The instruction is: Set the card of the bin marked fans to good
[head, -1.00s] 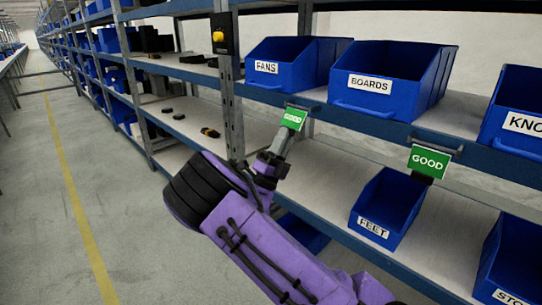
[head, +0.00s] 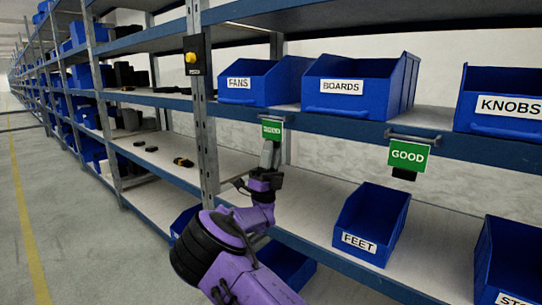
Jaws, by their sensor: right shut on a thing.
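The bin marked FANS (head: 252,92) is blue and stands on the upper shelf, left of the bin marked BOARDS (head: 345,100). Below the FANS bin, at the shelf edge, is a green card (head: 272,130), its small text hard to read now. My right gripper (head: 268,150) reaches up from below and is shut on this card at its lower part; its fingertips are partly hidden behind or against the card. A second green card reading GOOD (head: 407,156) hangs from a rail under the upper shelf, between BOARDS and KNOBS. My left gripper is not in view.
A KNOBS bin (head: 500,110) stands at the upper right. A FEET bin (head: 370,215) and another blue bin (head: 508,262) sit on the lower shelf. A grey upright post with a yellow button box (head: 197,62) is left of my right gripper.

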